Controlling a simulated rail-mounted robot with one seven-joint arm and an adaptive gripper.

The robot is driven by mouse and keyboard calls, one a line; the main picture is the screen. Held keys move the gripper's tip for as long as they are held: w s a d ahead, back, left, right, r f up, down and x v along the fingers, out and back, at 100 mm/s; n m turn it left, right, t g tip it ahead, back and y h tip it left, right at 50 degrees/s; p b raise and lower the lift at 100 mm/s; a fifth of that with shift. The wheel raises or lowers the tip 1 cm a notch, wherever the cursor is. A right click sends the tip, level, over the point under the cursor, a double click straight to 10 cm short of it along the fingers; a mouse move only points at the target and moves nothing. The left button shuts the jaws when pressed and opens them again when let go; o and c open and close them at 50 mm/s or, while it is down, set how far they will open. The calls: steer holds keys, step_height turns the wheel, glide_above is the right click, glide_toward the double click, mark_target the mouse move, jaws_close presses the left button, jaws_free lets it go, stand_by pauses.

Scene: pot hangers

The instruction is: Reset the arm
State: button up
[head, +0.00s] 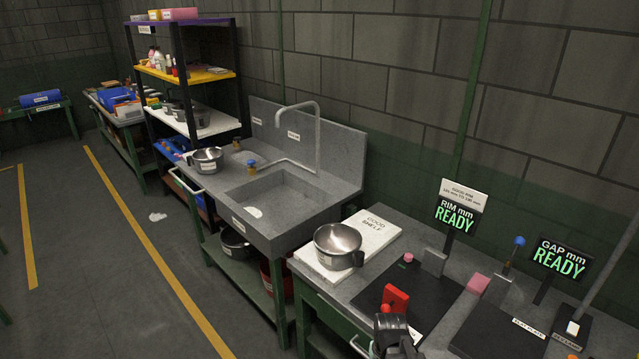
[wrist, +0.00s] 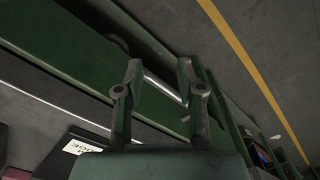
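My gripper (wrist: 160,78) is open and empty in the wrist view, with its two fingers well apart. Below it are a green bench frame and the grey floor. In the head view, dark parts that look like my arm's end (head: 391,334) show at the bottom, at the front edge of the right bench, but the fingers are not clear there. A steel pot (head: 338,243) with a dark handle stands on the white board marked "good shelf" (head: 375,229). It is apart from my gripper.
A red block-like fixture (head: 396,298) stands on a black mat (head: 437,298) close to my arm. Two signs read "ready", the rim sign (head: 456,216) and the gap sign (head: 558,258). A sink (head: 270,208) and a rack (head: 205,75) stand further left.

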steer(key=s+f+g+b, duration=0.6)
steer(key=s+f+b, duration=0.4)
steer(key=s+f, duration=1.8)
steer(key=shift+s+f+g, duration=0.2)
steer(key=shift+s+g, duration=0.2)
steer(key=shift+s, duration=0.3)
